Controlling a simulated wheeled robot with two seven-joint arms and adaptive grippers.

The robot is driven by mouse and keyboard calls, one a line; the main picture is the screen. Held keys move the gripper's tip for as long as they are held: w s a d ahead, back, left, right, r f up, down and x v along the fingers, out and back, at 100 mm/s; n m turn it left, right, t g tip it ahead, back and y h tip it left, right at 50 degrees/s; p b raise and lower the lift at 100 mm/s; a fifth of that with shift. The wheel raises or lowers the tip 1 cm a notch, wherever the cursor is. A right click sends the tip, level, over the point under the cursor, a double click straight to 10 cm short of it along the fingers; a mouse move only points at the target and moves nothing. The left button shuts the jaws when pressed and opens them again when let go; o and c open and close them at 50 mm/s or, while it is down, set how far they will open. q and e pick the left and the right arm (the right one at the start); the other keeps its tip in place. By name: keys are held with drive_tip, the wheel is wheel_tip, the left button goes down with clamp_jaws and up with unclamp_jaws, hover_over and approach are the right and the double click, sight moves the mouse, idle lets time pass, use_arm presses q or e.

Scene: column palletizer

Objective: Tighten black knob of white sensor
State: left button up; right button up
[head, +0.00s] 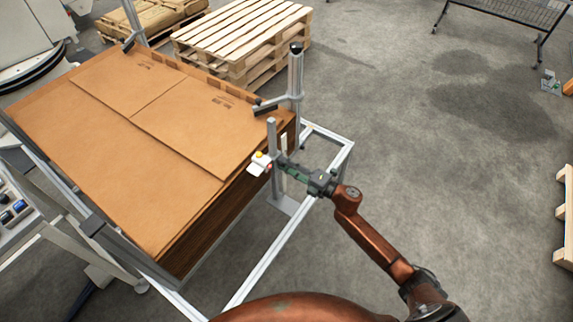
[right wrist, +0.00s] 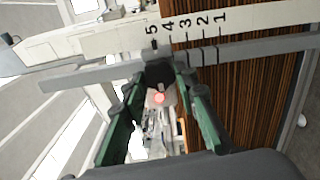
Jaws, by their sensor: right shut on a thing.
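The white sensor (head: 257,169) sits on a grey metal post beside the cardboard stack, with a small yellow part on top and a red spot at its side. My right gripper (head: 278,162) reaches it from the right. In the right wrist view, my gripper's green fingers (right wrist: 159,78) are closed around the black knob (right wrist: 158,70), with a fingertip on each side. A red light glows just below the knob there. The knob is too small to make out in the head view. My left gripper is not in view.
Flat brown cardboard (head: 160,120) lies stacked in an aluminium frame (head: 262,262). A post with a black cap (head: 296,75) stands behind my gripper. A scale strip (right wrist: 245,18) numbered 1 to 5 crosses the wrist view. Wooden pallets (head: 240,35) lie behind; the floor right is largely clear.

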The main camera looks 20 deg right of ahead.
drive_tip(key=shift+d+m, duration=0.15)
drive_tip(key=shift+m, duration=0.15)
drive_tip(key=o, duration=1.2)
drive_tip(key=shift+c, duration=0.2)
drive_tip(key=v, duration=1.2)
drive_tip(key=shift+f, duration=0.1)
